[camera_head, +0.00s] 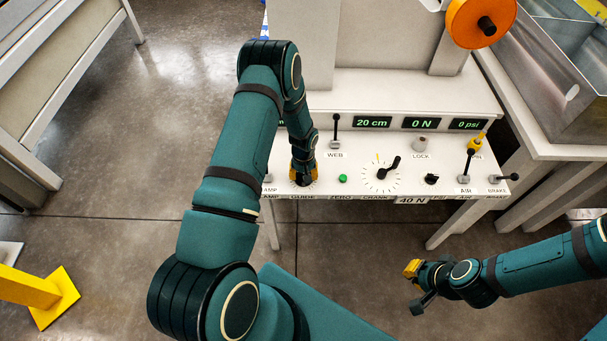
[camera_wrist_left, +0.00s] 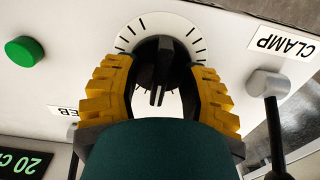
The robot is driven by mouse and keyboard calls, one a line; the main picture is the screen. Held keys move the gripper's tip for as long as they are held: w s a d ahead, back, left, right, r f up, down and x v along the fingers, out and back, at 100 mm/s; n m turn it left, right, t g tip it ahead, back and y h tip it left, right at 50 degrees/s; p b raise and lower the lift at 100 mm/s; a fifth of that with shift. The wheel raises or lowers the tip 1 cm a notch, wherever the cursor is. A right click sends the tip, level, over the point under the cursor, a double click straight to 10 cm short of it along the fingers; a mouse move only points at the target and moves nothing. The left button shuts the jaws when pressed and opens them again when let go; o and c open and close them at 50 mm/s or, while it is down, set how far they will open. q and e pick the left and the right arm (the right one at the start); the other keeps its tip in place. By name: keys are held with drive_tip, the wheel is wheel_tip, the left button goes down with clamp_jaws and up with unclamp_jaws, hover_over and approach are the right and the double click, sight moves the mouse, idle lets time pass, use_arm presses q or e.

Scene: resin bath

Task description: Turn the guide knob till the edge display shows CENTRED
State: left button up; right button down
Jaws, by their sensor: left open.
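The black guide knob (camera_wrist_left: 152,62) sits on a white dial with black ticks in the left wrist view. My left gripper (camera_wrist_left: 160,70) is open, its yellow ribbed fingers on either side of the knob with small gaps showing. In the head view my left gripper (camera_head: 303,178) is over the GUIDE dial and hides most of it. A display showing only "m" (camera_head: 282,122) is mostly covered by my left arm. No CENTRED reading is visible. My right gripper (camera_head: 414,286) is open and empty, away from the panel at the lower right.
The panel holds a green button (camera_head: 343,178), crank (camera_head: 388,169), WEB lever (camera_head: 336,131) and AIR lever (camera_head: 467,166). A clamp lever (camera_wrist_left: 272,110) stands close beside the left gripper. Displays read 20 cm (camera_head: 372,122), 0 N (camera_head: 421,123) and 0 psi (camera_head: 467,124).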

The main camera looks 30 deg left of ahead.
use_arm(q)
drive_tip(key=shift+c, duration=0.4)
clamp_jaws()
drive_tip(key=shift+n, duration=0.3)
drive_tip(key=shift+f+n+b, duration=0.1)
drive_tip(key=shift+n+b, duration=0.75)
drive_tip(key=shift+n, duration=0.05)
drive_tip(key=n+b, duration=0.1)
drive_tip(key=n, duration=0.1)
drive_tip(key=shift+n, duration=0.4)
drive_tip(key=n+b, duration=0.1)
drive_tip(key=n, duration=0.2)
drive_tip(key=shift+n, duration=1.7)
